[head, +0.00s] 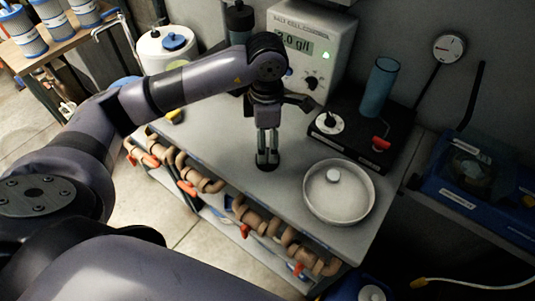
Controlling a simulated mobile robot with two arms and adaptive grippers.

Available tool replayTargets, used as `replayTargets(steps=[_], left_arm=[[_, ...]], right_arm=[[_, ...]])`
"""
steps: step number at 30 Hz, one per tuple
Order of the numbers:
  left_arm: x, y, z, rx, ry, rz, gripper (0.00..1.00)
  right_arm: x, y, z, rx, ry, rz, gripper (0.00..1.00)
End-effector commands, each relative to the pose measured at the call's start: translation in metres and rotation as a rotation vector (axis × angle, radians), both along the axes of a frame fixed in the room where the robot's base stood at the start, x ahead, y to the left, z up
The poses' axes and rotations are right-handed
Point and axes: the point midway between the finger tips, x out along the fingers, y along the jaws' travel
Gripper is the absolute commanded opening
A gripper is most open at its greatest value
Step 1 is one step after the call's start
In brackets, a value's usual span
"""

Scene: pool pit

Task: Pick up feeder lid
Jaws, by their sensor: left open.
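My left gripper (267,160) reaches down over the grey bench top, with its fingers pointing down. Its fingers are a little apart, close above or around a small dark round piece (265,167). This piece may be the feeder lid, but the fingers partly cover it. I cannot tell whether the fingers touch it. A clear blue upright tube (379,88), which may be the feeder, stands on a black base (347,152) to the right, and no lid shows on it. My right gripper is not in view.
A control box (310,80) stands behind my gripper. A white canister (152,52) stands at back left. Pipes with red valves (186,187) run along the front edge.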

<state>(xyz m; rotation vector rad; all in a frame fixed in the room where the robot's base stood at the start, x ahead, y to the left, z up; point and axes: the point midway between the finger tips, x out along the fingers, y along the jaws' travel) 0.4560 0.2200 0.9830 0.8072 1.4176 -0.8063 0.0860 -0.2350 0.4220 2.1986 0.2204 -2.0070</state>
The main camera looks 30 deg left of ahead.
Motion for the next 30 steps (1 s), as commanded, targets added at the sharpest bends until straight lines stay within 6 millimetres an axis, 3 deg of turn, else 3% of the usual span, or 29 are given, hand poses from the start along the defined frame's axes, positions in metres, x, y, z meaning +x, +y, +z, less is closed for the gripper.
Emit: replayTargets(steps=[10, 18, 26, 30], left_arm=[[0.001, 0.001, -0.030, -0.001, 0.004, 0.001, 0.76], [0.004, 0.003, -0.067, -0.002, 0.003, 0.000, 0.76], [0.005, 0.003, -0.072, -0.002, -0.001, -0.001, 0.76], [0.005, 0.003, -0.072, -0.002, -0.001, -0.001, 0.68]], right_arm=[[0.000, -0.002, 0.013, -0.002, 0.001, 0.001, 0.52], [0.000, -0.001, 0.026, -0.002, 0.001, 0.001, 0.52], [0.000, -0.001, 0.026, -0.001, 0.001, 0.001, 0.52], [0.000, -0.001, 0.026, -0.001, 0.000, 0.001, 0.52]])
